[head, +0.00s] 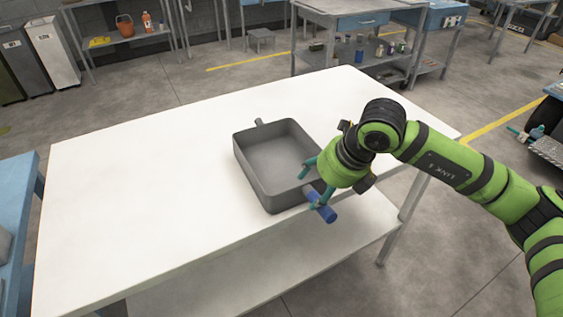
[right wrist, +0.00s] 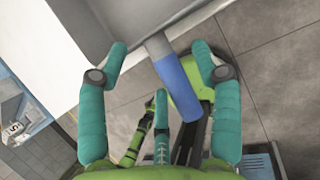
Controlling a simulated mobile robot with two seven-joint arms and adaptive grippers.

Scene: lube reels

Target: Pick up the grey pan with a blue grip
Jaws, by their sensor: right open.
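The grey pan (head: 262,178) is a deep rectangular pan on the white table, near its front edge. Its blue grip (head: 321,206) sticks out past the table's front edge. In the right wrist view the blue grip (right wrist: 178,88) and its grey stem (right wrist: 156,45) lie between the teal fingers. My right gripper (head: 312,182) is open, with one finger on each side of the grip. It also shows in the right wrist view (right wrist: 158,62), with clear gaps between the fingers and the grip. My left gripper is not in the head view.
The white table (head: 130,190) is otherwise bare, with wide free room left of the pan. A lower shelf (head: 270,270) lies under it. A blue bench (head: 18,210) stands at the left. A grey workbench (head: 345,15) with bottles stands behind.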

